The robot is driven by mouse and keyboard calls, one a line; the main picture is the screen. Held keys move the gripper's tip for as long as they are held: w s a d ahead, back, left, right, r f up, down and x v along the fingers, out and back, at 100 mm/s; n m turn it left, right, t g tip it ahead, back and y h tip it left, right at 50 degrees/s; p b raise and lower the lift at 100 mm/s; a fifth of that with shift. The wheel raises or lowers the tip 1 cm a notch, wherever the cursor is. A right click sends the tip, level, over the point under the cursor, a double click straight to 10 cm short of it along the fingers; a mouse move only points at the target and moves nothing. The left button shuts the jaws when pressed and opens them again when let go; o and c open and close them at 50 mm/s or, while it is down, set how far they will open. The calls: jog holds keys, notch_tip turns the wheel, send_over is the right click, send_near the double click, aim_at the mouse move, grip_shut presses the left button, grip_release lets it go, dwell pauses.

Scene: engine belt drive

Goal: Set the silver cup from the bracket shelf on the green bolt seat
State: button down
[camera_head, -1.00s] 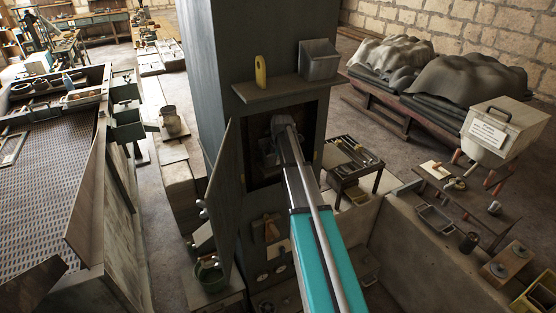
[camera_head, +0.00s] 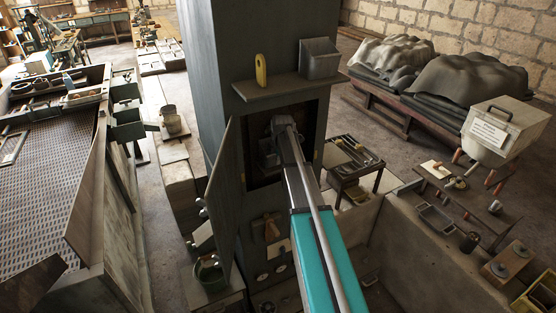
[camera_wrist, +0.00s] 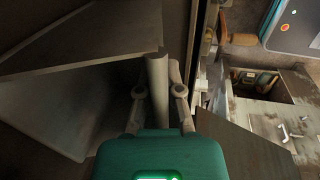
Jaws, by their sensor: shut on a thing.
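My gripper (camera_wrist: 160,95) is at the end of my arm, which reaches into the dark opening of the tall grey cabinet. Its two fingers are shut on a pale grey upright thing (camera_wrist: 157,75) in the wrist view. It shows only as a narrow strip, so I cannot tell whether it is the silver cup. In the head view my gripper is partly hidden by the arm and the dark opening. A shelf (camera_head: 290,88) sticks out of the cabinet above the opening. I cannot make out the green bolt seat for certain.
The cabinet door (camera_head: 225,195) stands open left of the opening. A yellow thing (camera_head: 261,69) and a metal box (camera_head: 319,58) stand on the shelf. In the wrist view, grey panels (camera_wrist: 75,85) lie close on the left. A small tool table (camera_head: 355,168) stands to the right.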

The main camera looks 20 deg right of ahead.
jog(key=shift+f, duration=0.3)
dwell(0.5)
jog(key=c, duration=0.7)
grip_release()
jog(key=shift+s+d+r, duration=0.1)
jog(key=shift+s+r, duration=0.05)
jog(key=shift+s, duration=0.05)
